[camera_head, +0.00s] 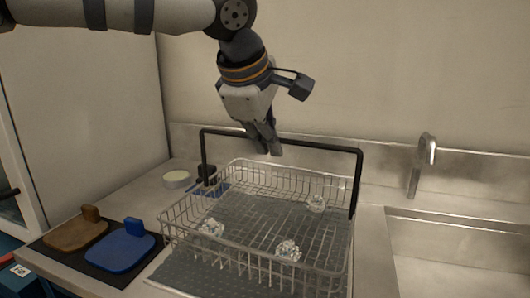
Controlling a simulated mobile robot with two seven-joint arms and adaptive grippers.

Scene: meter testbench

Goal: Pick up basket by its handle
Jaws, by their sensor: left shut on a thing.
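A wire basket (190,236) stands on the counter at the middle of the head view, with several small clear-and-white pieces (288,251) inside it. Its black handle (320,147) is raised upright over the basket. My left gripper (268,146) points down at the handle's top bar, a little left of its middle, and is shut on it. The fingertips overlap the bar and hide a short part of it. The basket appears to rest on the dark ribbed mat (190,276). My right gripper is not in view.
A sink (460,241) with a metal faucet (422,165) is at the right. A brown paddle-like piece (75,234) and a blue one (121,247) lie on a dark board at the left. A round pale dish (176,179) stands behind them. The wall is close behind.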

